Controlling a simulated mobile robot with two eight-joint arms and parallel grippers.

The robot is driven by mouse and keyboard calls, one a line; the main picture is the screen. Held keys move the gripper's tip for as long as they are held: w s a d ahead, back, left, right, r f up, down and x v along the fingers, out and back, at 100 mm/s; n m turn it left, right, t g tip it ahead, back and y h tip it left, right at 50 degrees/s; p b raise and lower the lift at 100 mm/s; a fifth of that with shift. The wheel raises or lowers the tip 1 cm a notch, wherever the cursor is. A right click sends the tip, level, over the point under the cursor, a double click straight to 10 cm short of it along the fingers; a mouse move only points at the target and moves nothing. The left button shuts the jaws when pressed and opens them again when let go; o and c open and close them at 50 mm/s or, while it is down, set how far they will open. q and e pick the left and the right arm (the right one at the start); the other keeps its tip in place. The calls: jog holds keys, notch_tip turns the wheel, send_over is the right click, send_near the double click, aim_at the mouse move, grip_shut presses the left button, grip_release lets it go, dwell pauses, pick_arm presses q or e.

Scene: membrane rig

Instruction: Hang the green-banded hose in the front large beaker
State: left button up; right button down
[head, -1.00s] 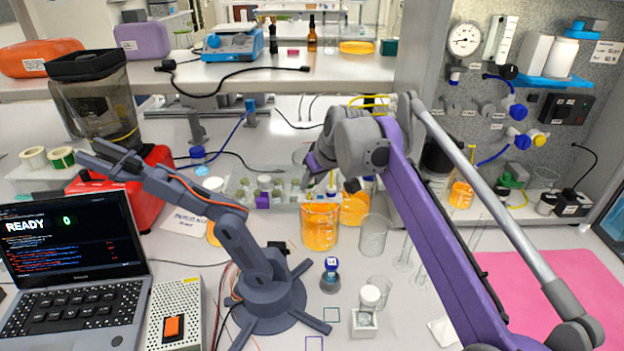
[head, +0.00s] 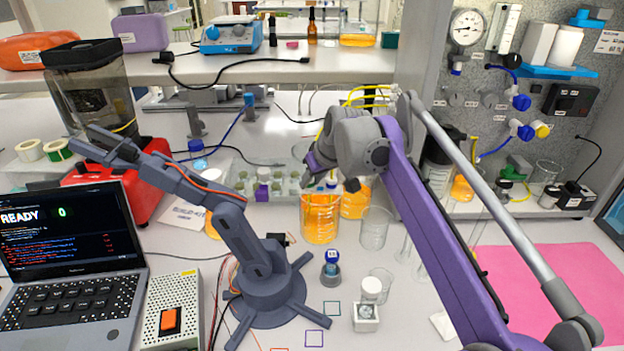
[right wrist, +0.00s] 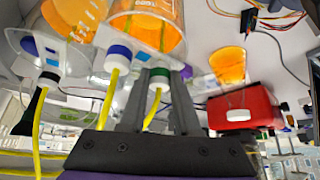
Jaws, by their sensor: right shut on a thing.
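The front large beaker (head: 320,222) holds orange liquid and stands upright on the bench in the head view; a similar beaker (head: 356,202) stands just behind it. My right gripper (head: 320,176) is over the front beaker's rim area, its fingertips partly hidden by the wrist. In the right wrist view its fingers (right wrist: 160,98) are shut on the green-banded hose (right wrist: 159,77), a yellow tube with a white and green collar. An orange-filled beaker (right wrist: 146,28) lies beyond that collar. A blue-banded hose (right wrist: 118,56) is close beside it. Whether the green-banded hose end is inside the beaker is unclear. My left gripper is not in view.
Empty glass beaker (head: 375,229) stands right of the front beaker. A rack of capped bottles (head: 264,184) is to the left. A small grey tabletop arm (head: 262,265) stands front left. A pink mat (head: 560,285) lies at right. Yellow tubing (head: 368,93) runs behind my wrist.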

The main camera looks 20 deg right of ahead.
jog(key=shift+f, duration=0.2)
jog(key=c, duration=0.6)
grip_release()
jog(key=shift+o, duration=0.2)
jog(key=p+v, duration=0.1)
jog(key=v, duration=0.9)
jog(key=shift+s+r, duration=0.2)
jog(key=shift+r, duration=0.15)
